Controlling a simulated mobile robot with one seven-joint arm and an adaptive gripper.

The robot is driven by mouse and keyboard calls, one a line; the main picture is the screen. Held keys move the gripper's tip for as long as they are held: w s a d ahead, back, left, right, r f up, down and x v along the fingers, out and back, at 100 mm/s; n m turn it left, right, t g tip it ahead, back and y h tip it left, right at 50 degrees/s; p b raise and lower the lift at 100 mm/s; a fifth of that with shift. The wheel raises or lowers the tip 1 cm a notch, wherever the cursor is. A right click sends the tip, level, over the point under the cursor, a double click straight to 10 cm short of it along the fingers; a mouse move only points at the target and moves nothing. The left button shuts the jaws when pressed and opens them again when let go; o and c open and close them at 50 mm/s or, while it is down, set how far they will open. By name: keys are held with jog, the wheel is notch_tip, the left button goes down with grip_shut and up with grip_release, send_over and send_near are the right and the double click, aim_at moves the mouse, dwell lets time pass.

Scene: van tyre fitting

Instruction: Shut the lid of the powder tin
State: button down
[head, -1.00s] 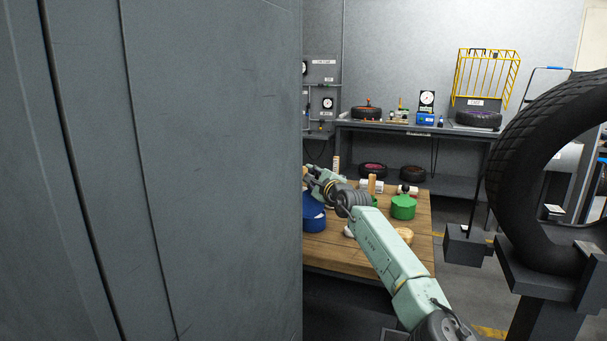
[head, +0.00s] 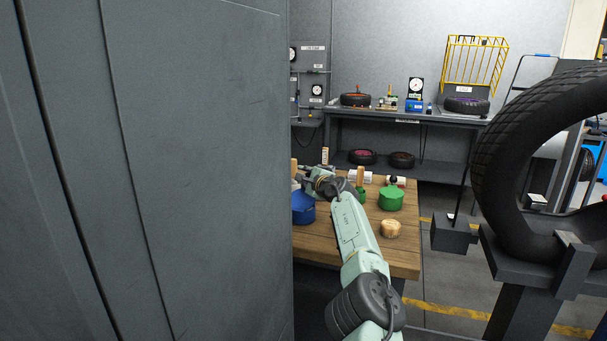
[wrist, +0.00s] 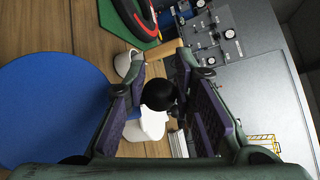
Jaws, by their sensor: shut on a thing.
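The blue tin (head: 304,208) stands on the wooden table, partly hidden by the grey panel at its left. Its round blue lid (wrist: 50,105) fills the left of the wrist view and looks flat; whether it is fully seated cannot be told. My gripper (wrist: 168,92) is beside the lid, its two dark fingers around a black knob (wrist: 158,94) with a white part below it. My gripper appears shut on this knob. In the head view my gripper is at the end of my pale green arm, above the table near the blue tin, its fingertips hardly visible.
A green tin (head: 391,199) and a light wooden round piece (head: 390,229) stand right of my arm on the table (head: 400,258). The large grey panel (head: 160,170) blocks the left. A tyre on a stand (head: 490,160) is at the right.

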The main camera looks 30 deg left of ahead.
jog(key=shift+w+d+f, duration=0.1)
jog(key=shift+w+d, duration=0.5)
jog(key=c, duration=1.3)
grip_release()
jog(key=shift+d, duration=0.1)
jog(key=shift+f+v, duration=0.2)
jog(key=shift+v, duration=1)
jog(key=v, duration=0.9)
jog(key=shift+s+r, duration=0.2)
jog(key=shift+s, duration=0.2)
